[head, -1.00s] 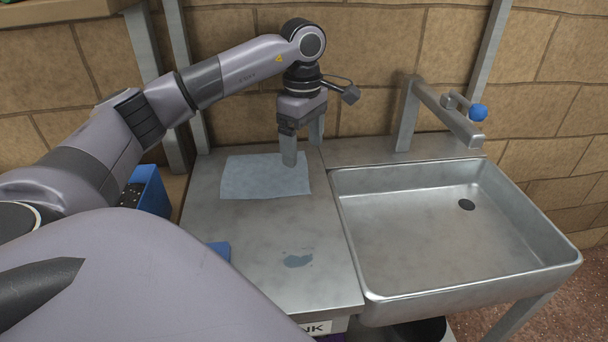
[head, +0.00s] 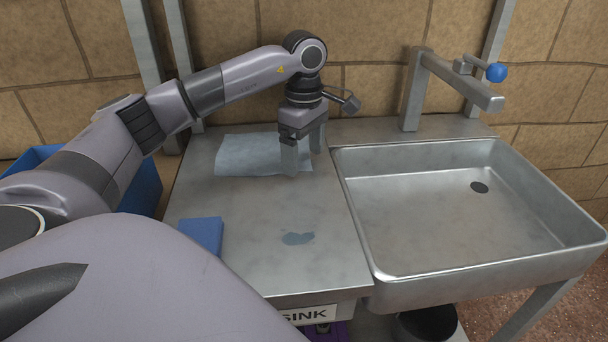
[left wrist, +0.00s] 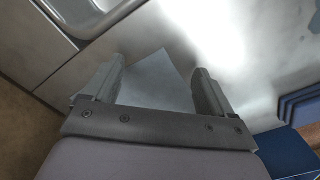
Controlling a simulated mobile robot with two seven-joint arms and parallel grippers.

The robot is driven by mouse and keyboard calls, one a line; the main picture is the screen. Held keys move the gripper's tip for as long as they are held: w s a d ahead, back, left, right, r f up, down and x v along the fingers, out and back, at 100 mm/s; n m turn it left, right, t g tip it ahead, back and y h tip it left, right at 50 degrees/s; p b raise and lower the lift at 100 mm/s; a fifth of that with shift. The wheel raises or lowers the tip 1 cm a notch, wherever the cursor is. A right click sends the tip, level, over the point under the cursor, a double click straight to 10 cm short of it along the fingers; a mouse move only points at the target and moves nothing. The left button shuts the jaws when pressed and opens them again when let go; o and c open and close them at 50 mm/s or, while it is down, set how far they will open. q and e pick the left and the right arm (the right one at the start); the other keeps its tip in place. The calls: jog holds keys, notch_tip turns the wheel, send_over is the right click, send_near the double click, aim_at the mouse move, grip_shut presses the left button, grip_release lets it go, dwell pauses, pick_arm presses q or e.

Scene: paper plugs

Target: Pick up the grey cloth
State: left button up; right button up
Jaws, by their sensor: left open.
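The grey cloth (head: 245,155) lies flat on the steel top beside the sink, near the wall. My left gripper (head: 303,160) points down at the cloth's right end, with its fingers apart. In the left wrist view the cloth (left wrist: 155,82) shows between the two open fingers (left wrist: 158,75). Nothing is held between them. The fingers hide part of the cloth's right end, and I cannot tell whether they touch it. My right gripper is not in view.
The steel sink basin (head: 430,262) is on the right, with a tap (head: 455,85) behind it.

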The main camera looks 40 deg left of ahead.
pick_arm(q)
jog(key=shift+f, duration=0.55)
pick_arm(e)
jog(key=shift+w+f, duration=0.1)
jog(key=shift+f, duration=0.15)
pick_arm(q)
grip_shut()
notch_tip(320, 180, up, 5)
jog(key=p, duration=0.4)
jog(key=shift+f, duration=0.1)
notch_tip(320, 180, up, 7)
jog(key=p, duration=0.6)
jog(key=shift+p, duration=0.35)
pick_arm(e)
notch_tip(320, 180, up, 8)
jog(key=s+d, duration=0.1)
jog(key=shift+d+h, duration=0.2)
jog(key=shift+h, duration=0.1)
pick_arm(q)
jog(key=shift+r, duration=0.2)
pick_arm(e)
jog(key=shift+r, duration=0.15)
